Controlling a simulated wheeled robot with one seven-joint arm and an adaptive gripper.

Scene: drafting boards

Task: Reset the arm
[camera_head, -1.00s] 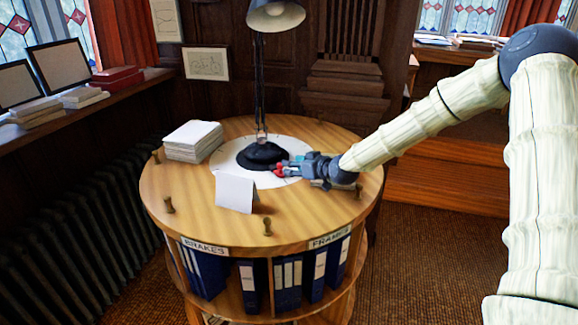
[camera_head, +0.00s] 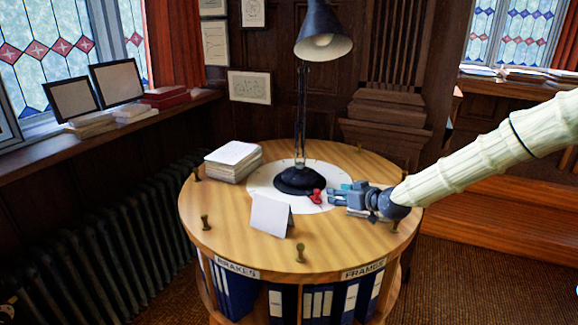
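My arm reaches in from the right edge of the head view. My gripper (camera_head: 331,197) is low over the right part of a round wooden table (camera_head: 225,222), pointing left. A small red object (camera_head: 317,196) is on a white disc (camera_head: 262,184), just left of the fingertips and seemingly apart from them. The fingers are too small to tell whether they are open or shut. I see nothing clearly held between them.
A black desk lamp (camera_head: 298,181) stands on the disc, close behind the red object. A paper stack (camera_head: 233,161) and a folded white card (camera_head: 270,216) are on the table. Small brass posts (camera_head: 300,253) stand around its rim. Blue binders (camera_head: 240,292) fill the shelf below.

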